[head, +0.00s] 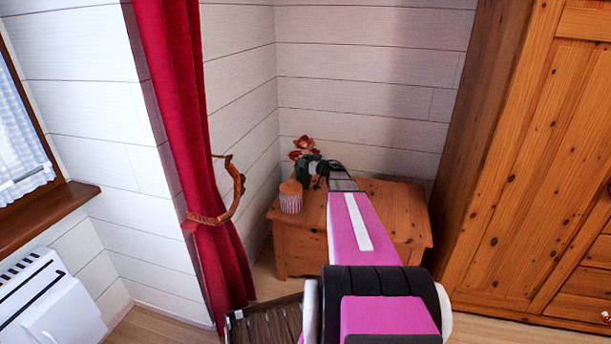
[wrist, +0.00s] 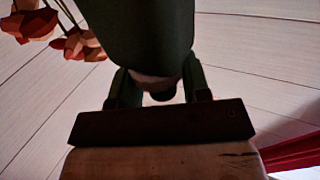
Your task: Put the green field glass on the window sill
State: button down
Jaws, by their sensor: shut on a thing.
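My gripper (head: 319,171) is at the back left of a small wooden chest, beside red-orange flowers. In the wrist view its two dark fingers (wrist: 160,88) are shut on the dark green field glass (wrist: 140,35), which fills the top middle. In the head view a small green shape at the gripper tip, below the flowers, may be the field glass (head: 303,171); it is partly hidden. I cannot tell whether it touches the chest top. The brown window sill (head: 40,218) is at the far left, under the window, and its visible part is bare.
The wooden chest (head: 390,209) also bears a striped jar (head: 291,197) with a tan lid, close to my gripper. A red curtain (head: 185,110) with a curved tieback hangs between chest and sill. A white heater (head: 50,305) is below the sill; a wardrobe (head: 530,170) stands right.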

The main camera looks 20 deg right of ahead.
aim_at(305, 176)
jog(key=shift+f, duration=3.5)
jog(key=c, duration=0.6)
grip_release()
